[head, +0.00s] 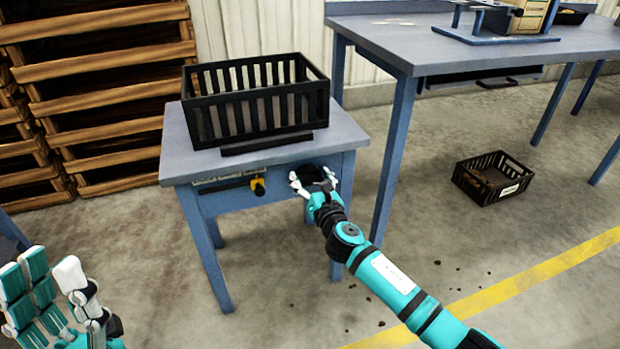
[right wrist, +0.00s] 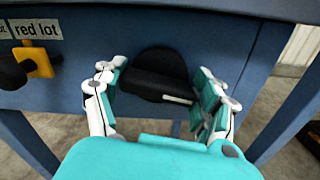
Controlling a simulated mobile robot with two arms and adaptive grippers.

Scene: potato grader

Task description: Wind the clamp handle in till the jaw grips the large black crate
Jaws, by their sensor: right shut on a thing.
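The large black crate (head: 255,108) stands upright on the small blue-grey table. A dark jaw bar (head: 268,142) lies along the crate's front foot; I cannot tell whether it touches the crate. The black clamp handle (right wrist: 155,72) is on the table's front panel, and its dark shape also shows in the head view (head: 312,172). My right gripper (head: 312,185) is shut on the handle, with fingers on both sides of it in the right wrist view (right wrist: 160,92). My left gripper (head: 50,285) is open and empty at the lower left, away from the table.
A yellow and black control (head: 258,186) sits left of the handle, near a "red lot" label (right wrist: 37,30). The long workbench (head: 440,50) stands to the right. A small black crate (head: 490,180) lies on the floor below it. Wooden pallets (head: 100,80) are stacked at the left.

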